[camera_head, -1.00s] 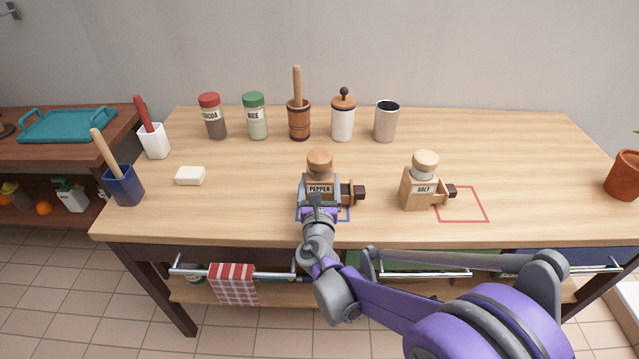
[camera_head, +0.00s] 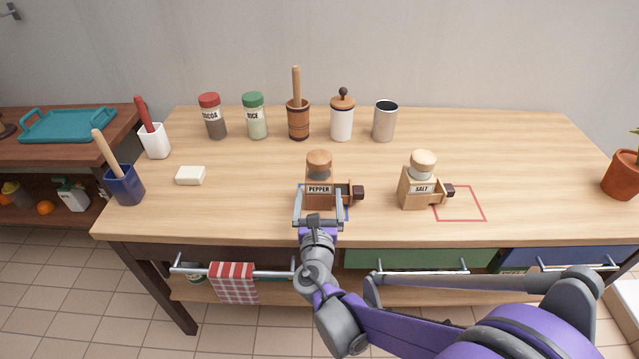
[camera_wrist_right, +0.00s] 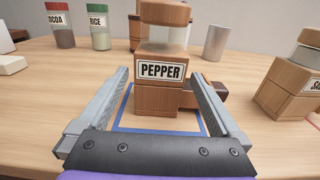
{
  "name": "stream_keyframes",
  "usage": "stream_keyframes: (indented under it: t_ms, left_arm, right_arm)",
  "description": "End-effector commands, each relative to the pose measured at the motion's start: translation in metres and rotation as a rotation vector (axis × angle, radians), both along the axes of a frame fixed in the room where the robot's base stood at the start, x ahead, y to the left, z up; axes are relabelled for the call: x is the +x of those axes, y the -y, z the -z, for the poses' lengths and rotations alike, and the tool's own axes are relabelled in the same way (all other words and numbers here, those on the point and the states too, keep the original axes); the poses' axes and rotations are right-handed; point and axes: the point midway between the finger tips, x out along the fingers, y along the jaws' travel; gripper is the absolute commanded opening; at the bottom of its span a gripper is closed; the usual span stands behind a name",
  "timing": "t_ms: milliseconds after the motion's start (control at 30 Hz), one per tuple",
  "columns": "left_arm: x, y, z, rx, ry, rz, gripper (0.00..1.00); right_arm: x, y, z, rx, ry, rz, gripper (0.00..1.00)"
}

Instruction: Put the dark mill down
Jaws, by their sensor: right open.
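The dark mill, labelled PEPPER (camera_head: 319,178), stands upright on the table inside the blue outlined square (camera_head: 346,215). Its small drawer with a dark knob sticks out to the right. My right gripper (camera_head: 318,205) is open in front of it, one finger at each side, apart from the mill. In the right wrist view the PEPPER mill (camera_wrist_right: 161,72) stands between and beyond the spread fingers, with the blue outline (camera_wrist_right: 125,113) around its base. The lighter SALT mill (camera_head: 420,185) stands to the right, at the left edge of the red outlined square (camera_head: 484,205). My left gripper is not in view.
At the back stand a cocoa jar (camera_head: 212,117), a rice jar (camera_head: 254,117), a mortar (camera_head: 299,121), a lidded white jar (camera_head: 342,121) and a metal cup (camera_head: 385,121). A white block (camera_head: 190,176) lies at left. The table's right part is mostly clear.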

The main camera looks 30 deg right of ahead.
Motion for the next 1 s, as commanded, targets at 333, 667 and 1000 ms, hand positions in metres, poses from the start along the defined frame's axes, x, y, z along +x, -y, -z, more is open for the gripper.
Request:
stream_keyframes:
  t_ms: [333,667,1000]
  left_arm:
    - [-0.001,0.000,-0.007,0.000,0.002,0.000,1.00]
    - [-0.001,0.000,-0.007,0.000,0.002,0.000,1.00]
    - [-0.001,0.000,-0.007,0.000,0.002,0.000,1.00]
  right_arm:
    - [-0.048,-0.030,0.000,-0.001,0.001,-0.002,1.00]
    - [-0.053,-0.032,0.000,0.000,0.000,0.000,1.00]
    - [-0.053,-0.032,0.000,0.000,0.000,0.000,1.00]
